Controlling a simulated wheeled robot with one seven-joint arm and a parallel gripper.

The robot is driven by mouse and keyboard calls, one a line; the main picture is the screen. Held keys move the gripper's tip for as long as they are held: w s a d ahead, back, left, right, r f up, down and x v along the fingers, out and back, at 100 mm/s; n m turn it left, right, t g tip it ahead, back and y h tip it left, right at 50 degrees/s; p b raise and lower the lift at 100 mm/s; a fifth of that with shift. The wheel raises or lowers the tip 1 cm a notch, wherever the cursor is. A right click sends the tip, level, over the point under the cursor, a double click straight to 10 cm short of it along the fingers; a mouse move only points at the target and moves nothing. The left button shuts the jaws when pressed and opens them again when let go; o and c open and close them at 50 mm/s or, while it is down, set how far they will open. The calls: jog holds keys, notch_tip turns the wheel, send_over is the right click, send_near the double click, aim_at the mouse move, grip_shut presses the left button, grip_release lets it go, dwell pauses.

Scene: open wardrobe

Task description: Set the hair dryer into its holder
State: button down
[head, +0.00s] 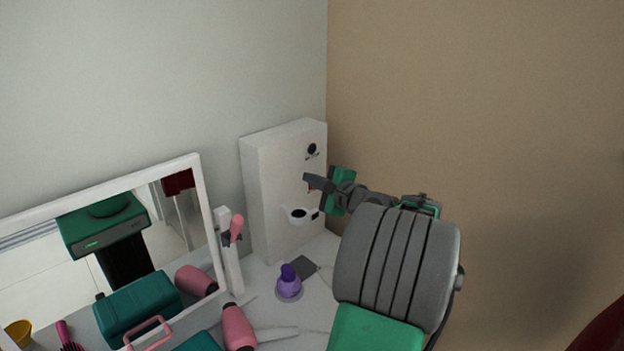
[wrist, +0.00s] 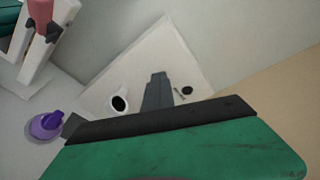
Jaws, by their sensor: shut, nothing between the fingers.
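A pink rounded body (head: 238,327), which looks like the hair dryer, lies on the white top at the lower middle of the head view; its lower end is cut off. A white ring (head: 298,213), which looks like the holder, juts from a white upright panel (head: 264,185) in the corner; its opening looks empty. The ring also shows in the wrist view (wrist: 119,103). My gripper (head: 308,179) is shut and empty, in front of the panel and above the ring in the head view. In the wrist view its fingers (wrist: 157,84) appear between the ring and a dark round knob.
A framed mirror (head: 208,220) fills the left. A tan wall is at right.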

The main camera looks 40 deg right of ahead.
dwell(0.4)
jog(key=w+d+m+h+p, duration=0.1)
jog(key=w+d+p, duration=0.2)
jog(key=d, duration=0.3)
jog(key=w+d+m+h+p, duration=0.1)
jog(key=w+d+m+p, duration=0.1)
jog(key=d, duration=0.4)
jog(key=w+d+m+g+h+p, duration=0.1)
jog(key=w+d+m+p, duration=0.1)
jog(key=w+d+p, duration=0.2)
jog(key=shift+w+d, duration=0.3)
jog(key=shift+d, duration=1.05)
dwell(3.3)
jog(key=c, duration=2.2)
grip_release()
jog(key=c, duration=1.7)
grip_release()
